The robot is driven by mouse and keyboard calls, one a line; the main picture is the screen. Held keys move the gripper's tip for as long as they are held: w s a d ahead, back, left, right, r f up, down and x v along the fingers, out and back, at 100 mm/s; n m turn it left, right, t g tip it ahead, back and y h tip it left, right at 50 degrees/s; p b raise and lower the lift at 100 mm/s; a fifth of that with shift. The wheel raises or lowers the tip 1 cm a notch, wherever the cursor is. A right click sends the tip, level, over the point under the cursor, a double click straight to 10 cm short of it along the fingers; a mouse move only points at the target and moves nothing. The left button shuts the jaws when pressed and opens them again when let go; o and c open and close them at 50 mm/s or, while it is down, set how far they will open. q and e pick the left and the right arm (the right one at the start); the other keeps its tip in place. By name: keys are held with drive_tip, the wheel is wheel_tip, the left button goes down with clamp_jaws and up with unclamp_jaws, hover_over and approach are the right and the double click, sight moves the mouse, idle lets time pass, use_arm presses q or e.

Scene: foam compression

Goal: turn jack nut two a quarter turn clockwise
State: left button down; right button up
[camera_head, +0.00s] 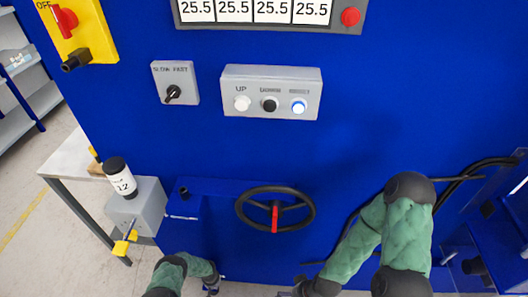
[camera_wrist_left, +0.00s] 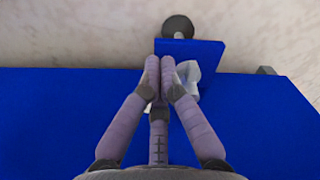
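In the left wrist view, a pale grey-white piece (camera_wrist_left: 188,76), which may be a jack nut, shows beside and behind my left fingertips. No number on it can be read. It sits close to a blue bracket (camera_wrist_left: 207,52) with a dark round foot (camera_wrist_left: 178,27) beyond it. The fingers of my left gripper (camera_wrist_left: 160,66) converge at this piece; whether they touch or grip it is hidden. In the head view my left gripper (camera_head: 212,284) is low, at the machine's bottom edge. My right gripper (camera_head: 312,287) is at the bottom edge, partly cut off.
The blue machine front (camera_head: 370,120) carries a black handwheel (camera_head: 300,193), a button box (camera_head: 283,79), a slow/fast switch (camera_head: 175,83) and a red-yellow off switch (camera_head: 80,30). A grey box (camera_head: 145,205) with a black-capped container (camera_head: 121,178) stands at left. Black cables (camera_head: 462,187) run at right.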

use_arm(q)
drive_tip(key=shift+w+a, duration=0.4)
drive_tip(key=shift+a, duration=0.05)
idle(1.3)
drive_tip(key=shift+s+a, duration=0.15)
drive_tip(key=shift+a, duration=0.05)
drive_tip(key=shift+s+a, duration=0.15)
drive_tip(key=shift+a, duration=0.15)
drive_tip(key=shift+s, duration=0.1)
drive_tip(key=shift+s+a, duration=0.1)
drive_tip(key=shift+a, duration=0.5)
idle(0.6)
wheel_tip(320, 180, up, 6)
drive_tip(key=p, duration=0.6)
drive_tip(key=shift+s, duration=0.4)
